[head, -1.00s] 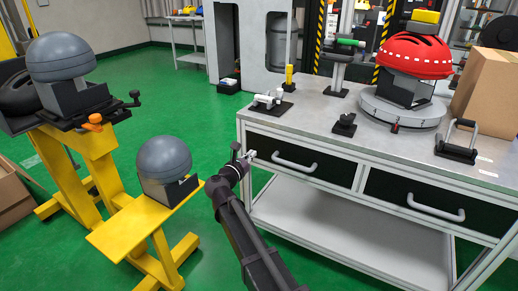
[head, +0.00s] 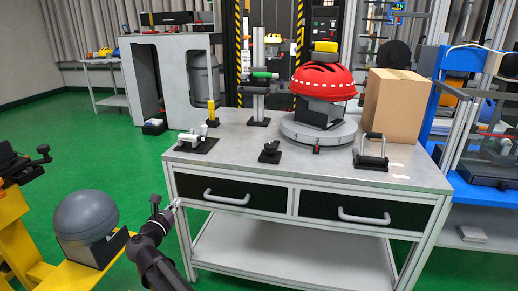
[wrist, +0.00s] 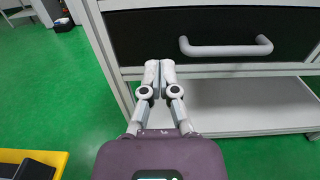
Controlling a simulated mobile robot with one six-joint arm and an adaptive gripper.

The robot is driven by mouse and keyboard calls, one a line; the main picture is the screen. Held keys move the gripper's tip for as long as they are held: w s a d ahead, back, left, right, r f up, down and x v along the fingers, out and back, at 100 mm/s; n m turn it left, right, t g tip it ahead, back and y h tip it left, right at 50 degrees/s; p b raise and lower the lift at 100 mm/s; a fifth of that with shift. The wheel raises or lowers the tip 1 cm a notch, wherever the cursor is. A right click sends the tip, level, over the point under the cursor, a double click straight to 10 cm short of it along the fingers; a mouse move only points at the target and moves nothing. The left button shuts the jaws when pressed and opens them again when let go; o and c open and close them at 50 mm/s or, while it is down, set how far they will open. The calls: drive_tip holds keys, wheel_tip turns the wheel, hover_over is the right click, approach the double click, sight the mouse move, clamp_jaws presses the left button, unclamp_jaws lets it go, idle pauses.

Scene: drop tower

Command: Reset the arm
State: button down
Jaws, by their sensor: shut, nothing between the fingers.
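My gripper (head: 176,204) is at the left front corner of the metal workbench (head: 240,147), below the tabletop edge. In the wrist view my gripper (wrist: 159,66) has its two fingers together with nothing between them. It points toward the black front of the left drawer (wrist: 225,28). The drawer is shut, and its grey handle (wrist: 226,48) lies to the right of the fingertips. I cannot tell whether the fingertips touch the bench.
On the bench stand a red helmet (head: 323,82) on a round base, a cardboard box (head: 394,105) and small fixtures. A grey headform (head: 86,216) sits on a yellow stand (head: 88,272) at lower left. Green floor (head: 110,150) is clear left of the bench.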

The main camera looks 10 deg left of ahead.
drive_tip(key=w+d+f+m+g+h+p, duration=0.1)
drive_tip(key=w+d+f+m+g+h, duration=0.15)
drive_tip(key=d+m, duration=0.65)
drive_tip(key=w+d+f+m+g+h+p, duration=0.1)
drive_tip(key=w+d+f+m+g, duration=0.25)
drive_tip(key=d, duration=1.05)
drive_tip(key=w+d+f+m+g+h+p, duration=0.1)
drive_tip(key=w+d+f+m+g+h, duration=0.25)
drive_tip(key=d, duration=0.85)
drive_tip(key=s+d+f+m+g+y+p, duration=0.15)
drive_tip(key=s+d+m+g+y, duration=0.25)
drive_tip(key=s+d+m, duration=0.55)
drive_tip(key=s+d+f+m+g+y+p, duration=0.1)
drive_tip(key=s+d+f+m+g+y, duration=0.15)
drive_tip(key=s+d+m+g, duration=0.6)
drive_tip(key=w+d+r+m+t+p, duration=0.1)
drive_tip(key=d+r+t+p, duration=0.1)
drive_tip(key=r+p, duration=1.7)
drive_tip(key=w+d+r+t+p, duration=0.1)
drive_tip(key=d+r+t+p, duration=0.1)
drive_tip(key=r+p, duration=1.7)
drive_tip(key=shift+w+d+r+m+y, duration=0.25)
drive_tip(key=shift+d+m+y, duration=0.15)
drive_tip(key=shift+y, duration=0.05)
